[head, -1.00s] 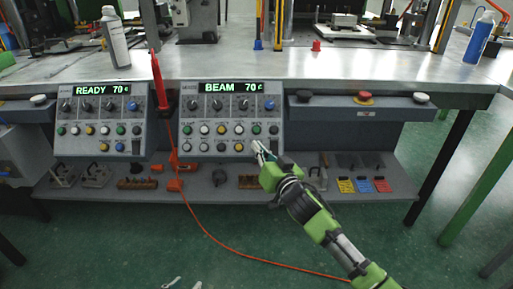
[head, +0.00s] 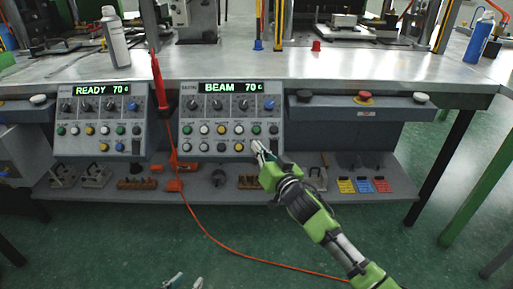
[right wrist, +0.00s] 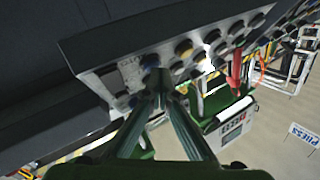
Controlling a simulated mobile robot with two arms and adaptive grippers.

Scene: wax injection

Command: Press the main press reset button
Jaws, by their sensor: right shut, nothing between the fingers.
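The BEAM control panel (head: 231,118) stands at the table's front edge, with two rows of coloured buttons under its knobs. My right gripper (head: 257,147) is shut and empty, its tips at the lower right of that panel by the bottom button row. In the right wrist view, the closed fingertips (right wrist: 160,78) are close to the panel's end, near a blue button (right wrist: 150,60). I cannot tell whether they touch it. Small labels are unreadable, so I cannot tell which button is the reset. My left gripper (head: 184,282) shows only its separated fingertips at the bottom edge.
A second panel reading READY (head: 102,118) stands to the left. A red pointed tool (head: 159,80) hangs between the panels. Right of the BEAM panel, a ledge carries a red button (head: 364,97). A shelf (head: 325,196) below holds small parts. An orange cable crosses the floor.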

